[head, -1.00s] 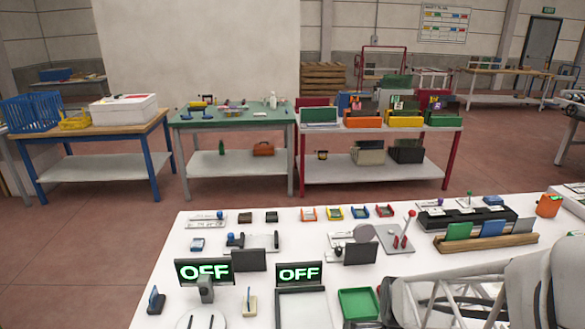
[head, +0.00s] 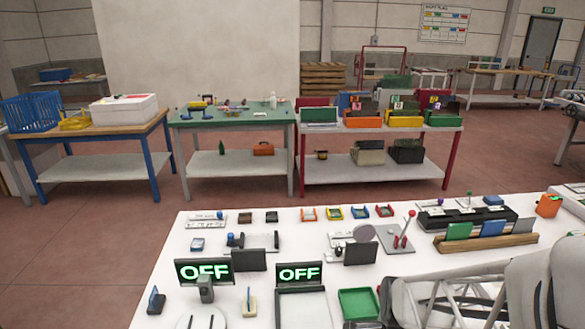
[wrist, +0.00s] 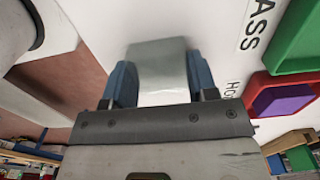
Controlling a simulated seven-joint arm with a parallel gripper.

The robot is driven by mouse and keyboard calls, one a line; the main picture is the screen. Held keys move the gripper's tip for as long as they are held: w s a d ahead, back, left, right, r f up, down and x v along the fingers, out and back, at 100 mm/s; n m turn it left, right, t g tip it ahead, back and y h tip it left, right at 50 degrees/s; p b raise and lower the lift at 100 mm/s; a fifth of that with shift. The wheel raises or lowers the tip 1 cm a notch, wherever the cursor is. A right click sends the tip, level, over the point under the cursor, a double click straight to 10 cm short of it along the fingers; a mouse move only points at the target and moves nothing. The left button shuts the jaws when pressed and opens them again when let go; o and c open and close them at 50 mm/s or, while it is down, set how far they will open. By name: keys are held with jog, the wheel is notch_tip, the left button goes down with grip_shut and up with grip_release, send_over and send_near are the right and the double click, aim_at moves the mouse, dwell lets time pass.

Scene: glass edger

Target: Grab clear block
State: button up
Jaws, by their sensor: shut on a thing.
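The clear block (wrist: 158,68) is a pale grey-green, slightly see-through block in the wrist view. My gripper (wrist: 160,82) is shut on it, with one blue finger on each side of the block. The block stands out beyond the fingertips, over a white surface. In the head view my arm shows at the lower right; the gripper and the block are not to be made out there.
In the head view the white table (head: 300,240) holds two "OFF" displays, a green tray (head: 358,304) and several small fixtures.

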jog(key=shift+r, duration=0.75)
notch_tip(320, 180, up, 2)
jog(key=shift+r, duration=0.1)
jog(key=s+a+r, duration=0.1)
jog(key=s+a, duration=0.2)
jog(key=s, duration=1.2)
jog(key=shift+s+r, duration=0.15)
jog(key=shift+s, duration=0.2)
